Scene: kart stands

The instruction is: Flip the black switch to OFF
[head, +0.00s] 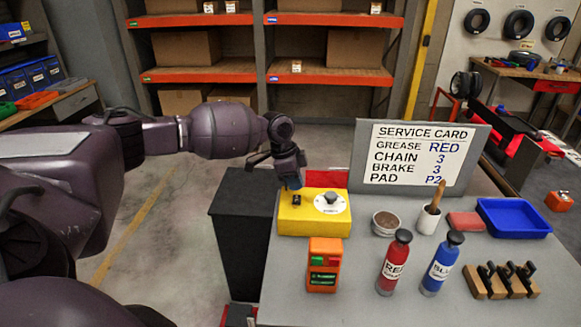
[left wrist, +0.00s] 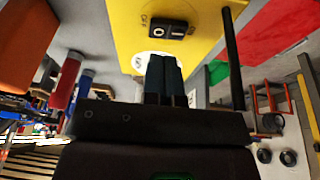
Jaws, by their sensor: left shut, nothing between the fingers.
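The black switch (head: 296,199) is on the top left of a yellow box (head: 314,226) at the table's far left. In the left wrist view the black switch (left wrist: 166,29) shows a white ring mark at one end, with the letters OFF beside that end on the yellow face (left wrist: 118,30). I cannot tell which end is pressed. My left gripper (head: 291,184) is over the box's back left edge, close to the switch. In the left wrist view its two fingers (left wrist: 164,60) are together and empty, pointing at the box just below the switch. My right gripper is not in view.
A dark knob on a white dial (head: 331,200) is right of the switch. An orange device (head: 323,266) stands in front of the box. A bowl (head: 385,222), red bottle (head: 394,264), blue bottle (head: 441,264) and blue tray (head: 513,218) are to the right. A service card (head: 418,155) stands behind.

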